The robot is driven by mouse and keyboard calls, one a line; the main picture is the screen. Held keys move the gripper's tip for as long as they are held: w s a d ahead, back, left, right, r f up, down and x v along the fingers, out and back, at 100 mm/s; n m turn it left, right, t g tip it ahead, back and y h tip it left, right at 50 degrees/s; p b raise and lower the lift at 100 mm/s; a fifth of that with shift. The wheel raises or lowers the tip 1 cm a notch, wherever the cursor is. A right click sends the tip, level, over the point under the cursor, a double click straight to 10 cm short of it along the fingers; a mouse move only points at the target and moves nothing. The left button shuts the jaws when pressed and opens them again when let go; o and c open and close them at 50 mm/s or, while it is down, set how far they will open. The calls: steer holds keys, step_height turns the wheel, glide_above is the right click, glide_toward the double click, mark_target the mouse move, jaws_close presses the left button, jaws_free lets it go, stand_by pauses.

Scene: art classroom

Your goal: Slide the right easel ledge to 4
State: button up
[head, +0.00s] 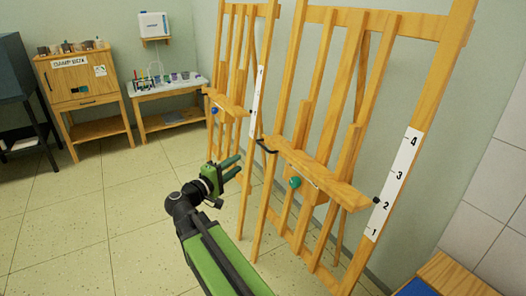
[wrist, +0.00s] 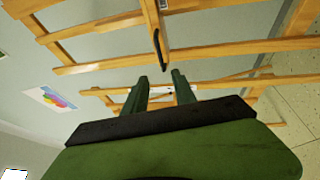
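The right easel (head: 345,75) is a wooden frame at the right of the head view. Its ledge (head: 315,173) has a black handle (head: 268,146) at its left end and a teal knob (head: 295,183) below. A black pointer (head: 376,200) at the ledge's right end is close to the 2 on the white scale (head: 398,180), marked 1 to 4 upward. My gripper (head: 238,164) is left of the handle, apart from it. In the wrist view my gripper (wrist: 160,76) has its fingers apart with nothing between them, and a black handle (wrist: 160,50) shows just beyond their tips.
A second easel (head: 228,75) with a blue knob stands behind, left of the right easel. A cabinet (head: 85,90) and a small table (head: 165,92) with cups stand at the far wall. A wooden bench (head: 455,272) is at the lower right. The left floor is open.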

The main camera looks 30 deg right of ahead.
mark_target(263, 146)
steer(key=x, duration=1.6)
steer(key=shift+s+d+f, duration=0.1)
steer(key=shift+c, duration=0.3)
jaws_close()
stand_by(0.4)
